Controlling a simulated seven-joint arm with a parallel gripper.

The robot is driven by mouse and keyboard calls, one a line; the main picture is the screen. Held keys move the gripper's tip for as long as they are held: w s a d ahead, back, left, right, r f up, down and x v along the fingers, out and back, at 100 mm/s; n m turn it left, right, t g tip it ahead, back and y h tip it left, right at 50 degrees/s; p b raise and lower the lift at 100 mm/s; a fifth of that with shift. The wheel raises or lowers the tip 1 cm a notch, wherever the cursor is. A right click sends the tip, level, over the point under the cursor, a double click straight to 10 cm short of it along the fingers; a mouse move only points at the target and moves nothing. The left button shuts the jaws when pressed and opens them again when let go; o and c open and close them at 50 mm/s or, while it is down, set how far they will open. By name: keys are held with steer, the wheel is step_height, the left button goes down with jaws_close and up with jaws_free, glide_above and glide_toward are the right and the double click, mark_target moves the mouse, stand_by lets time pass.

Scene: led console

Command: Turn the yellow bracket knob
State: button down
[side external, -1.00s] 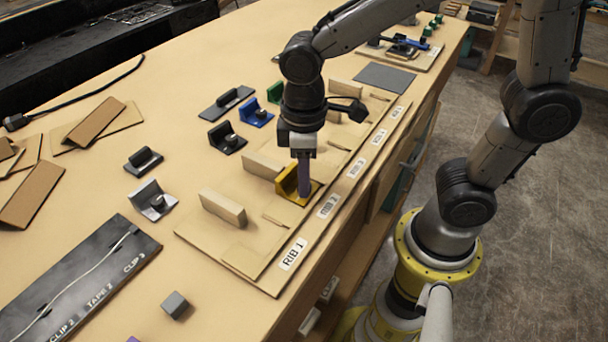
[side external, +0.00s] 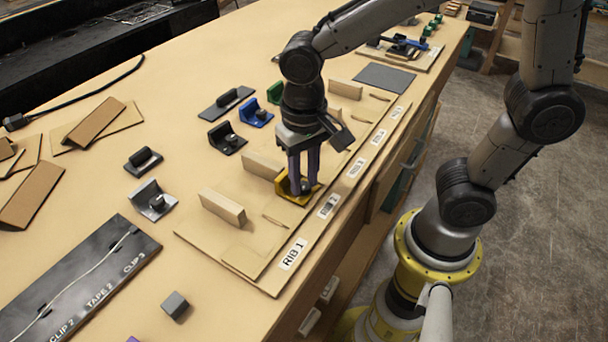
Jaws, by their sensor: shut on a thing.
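The yellow bracket (side external: 284,189) sits on the wooden rib board, beside a wooden block near the label RIB 2. My gripper (side external: 303,190) points straight down over the bracket, with its two purple fingers reaching to its base. The fingers are shut on the bracket's knob (side external: 304,185), which shows only as a small dark spot between them. The fingers hide most of the knob, so its angle cannot be told.
Wooden blocks (side external: 223,207) stand on the rib board on both sides of the bracket. Grey (side external: 153,199), black (side external: 227,138) and blue (side external: 255,113) brackets stand to the left. A black panel (side external: 75,285) with a white cable lies at the lower left.

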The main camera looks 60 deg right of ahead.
mark_target(304, 185)
steer(key=shift+w+r+m, duration=0.1)
steer(key=shift+r+m, duration=0.05)
steer(key=shift+m, duration=0.85)
steer(key=shift+w+r+m, duration=0.1)
steer(key=shift+m, duration=0.9)
steer(key=c, duration=0.9)
jaws_free()
steer(key=shift+s+f, duration=0.1)
step_height(304, 185, up, 14)
steer(key=shift+d+f, duration=0.1)
